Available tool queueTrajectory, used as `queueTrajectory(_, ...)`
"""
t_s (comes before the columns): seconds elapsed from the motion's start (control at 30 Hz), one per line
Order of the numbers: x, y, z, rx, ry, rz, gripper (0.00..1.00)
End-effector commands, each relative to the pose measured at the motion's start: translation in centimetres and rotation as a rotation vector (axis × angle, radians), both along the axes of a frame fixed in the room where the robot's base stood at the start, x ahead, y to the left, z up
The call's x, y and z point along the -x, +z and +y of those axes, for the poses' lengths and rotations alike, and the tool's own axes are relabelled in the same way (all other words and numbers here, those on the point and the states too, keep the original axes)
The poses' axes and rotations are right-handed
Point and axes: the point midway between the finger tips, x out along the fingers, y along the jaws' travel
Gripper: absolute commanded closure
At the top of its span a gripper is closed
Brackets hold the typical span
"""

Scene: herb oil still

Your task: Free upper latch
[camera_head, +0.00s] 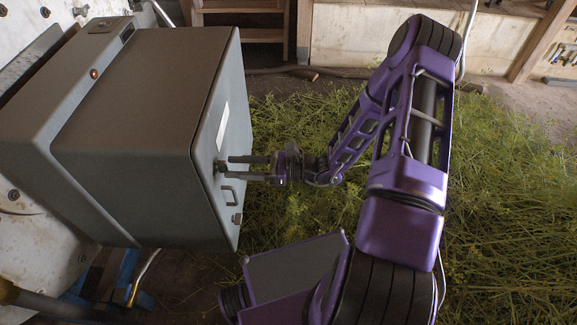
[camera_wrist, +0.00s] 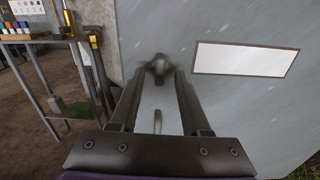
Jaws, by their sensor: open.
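A grey metal cabinet (camera_head: 150,110) hangs at the left of the head view, with its door on the side facing my gripper. The upper latch (camera_head: 221,166) is a small dark knob on that door. In the wrist view the upper latch (camera_wrist: 158,70) shows blurred between the tips of my fingers. My gripper (camera_head: 234,167) is open, its two fingers pointing at the door, one on each side of the latch. I cannot tell whether they touch it. Below are a door handle (camera_head: 229,194) and a lower latch (camera_head: 237,218). The handle also shows in the wrist view (camera_wrist: 157,121).
A white label (camera_wrist: 245,59) is on the door beside the latch. Cut green herbs (camera_head: 500,190) cover the floor to the right. A metal side table (camera_wrist: 40,38) with small bottles stands left in the wrist view. Wooden shelving (camera_head: 240,15) is at the back.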

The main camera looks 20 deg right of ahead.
Motion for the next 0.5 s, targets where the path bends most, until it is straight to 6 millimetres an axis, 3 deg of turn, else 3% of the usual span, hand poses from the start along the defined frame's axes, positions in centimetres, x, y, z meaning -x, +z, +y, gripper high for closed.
queueTrajectory(0.5,4.1,-0.1,-11.5,0.001,-0.003,0.0,0.53)
